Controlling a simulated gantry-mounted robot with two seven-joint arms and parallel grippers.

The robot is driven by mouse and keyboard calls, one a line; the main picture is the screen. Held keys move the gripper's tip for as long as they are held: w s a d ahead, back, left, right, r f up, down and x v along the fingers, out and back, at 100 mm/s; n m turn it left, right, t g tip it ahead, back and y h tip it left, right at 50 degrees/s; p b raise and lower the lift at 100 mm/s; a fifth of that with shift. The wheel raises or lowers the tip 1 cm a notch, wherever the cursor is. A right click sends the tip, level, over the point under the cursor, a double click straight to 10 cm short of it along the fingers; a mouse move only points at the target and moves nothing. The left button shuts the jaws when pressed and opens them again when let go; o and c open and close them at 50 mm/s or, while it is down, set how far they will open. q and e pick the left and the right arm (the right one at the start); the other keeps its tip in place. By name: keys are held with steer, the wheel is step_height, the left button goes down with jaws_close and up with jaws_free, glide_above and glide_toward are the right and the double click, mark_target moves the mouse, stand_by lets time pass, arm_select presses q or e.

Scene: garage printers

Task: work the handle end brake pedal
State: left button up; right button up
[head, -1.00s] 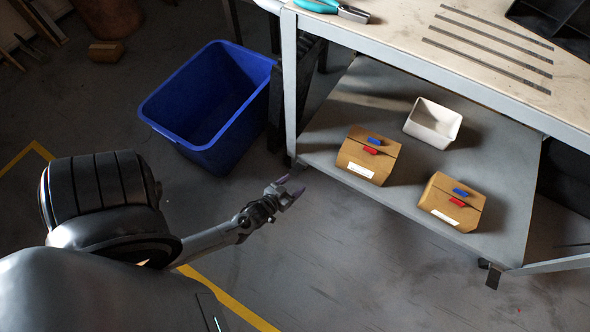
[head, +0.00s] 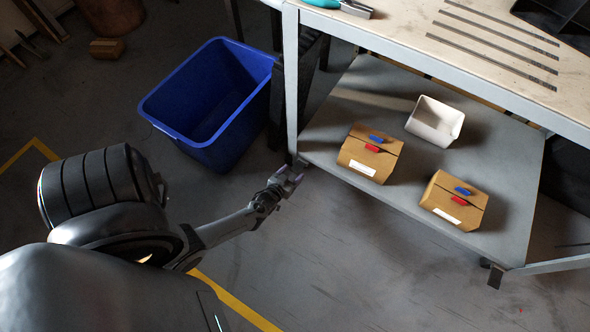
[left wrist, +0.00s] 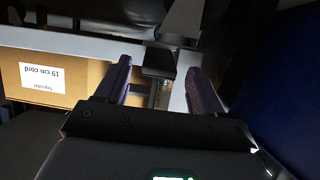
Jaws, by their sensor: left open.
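A cart (head: 360,46) has a light handle bar at its top left corner. In the left wrist view a black pedal-like plate (left wrist: 158,62) shows just beyond and between my fingertips, at the cart's lower corner. In the head view my left gripper (head: 290,178) is low by the cart's left leg, largely hiding that corner's wheel. Its two purple-grey fingers (left wrist: 160,82) are open with nothing gripped. Whether they touch the plate I cannot tell. A dark pedal (head: 495,276) also shows at the cart's lower right corner. My right gripper is not in view.
A blue bin (head: 178,140) stands left of the cart, close to my left gripper. The lower shelf (head: 320,150) holds two cardboard boxes (head: 360,172) (head: 440,210) and a white tray (head: 418,135). The floor (head: 340,270) in front is clear.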

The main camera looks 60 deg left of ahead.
mark_target(294, 172)
arm_select(q)
steer(key=shift+b+x, duration=0.7)
steer(key=shift+x, duration=0.9)
steer(key=shift+c, duration=0.3)
steer(key=shift+d, duration=0.1)
jaws_close()
